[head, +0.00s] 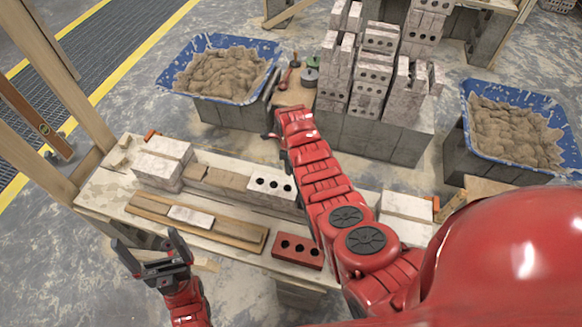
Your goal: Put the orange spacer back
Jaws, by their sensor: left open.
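A small orange piece (152,135) shows at the far left of the wooden bench, behind pale blocks. Another small orange piece (435,203) shows at the bench's right end, beside a pale block. Both are small and partly hidden, and I cannot tell which is the orange spacer. My left gripper (150,250) is open and empty, in front of the bench's left part and apart from both pieces. My right arm reaches across the bench, and its gripper (270,113) is near the small tool stand. Whether it is open or shut is unclear.
Pale blocks (160,165) and a red holed brick (298,251) lie on the bench, with a wooden level (190,218). Blue mortar tubs (268,52) (470,92) stand behind, either side of stacked bricks (375,75). A tool stand (296,92) holds small tools. Wooden posts (62,75) rise at left.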

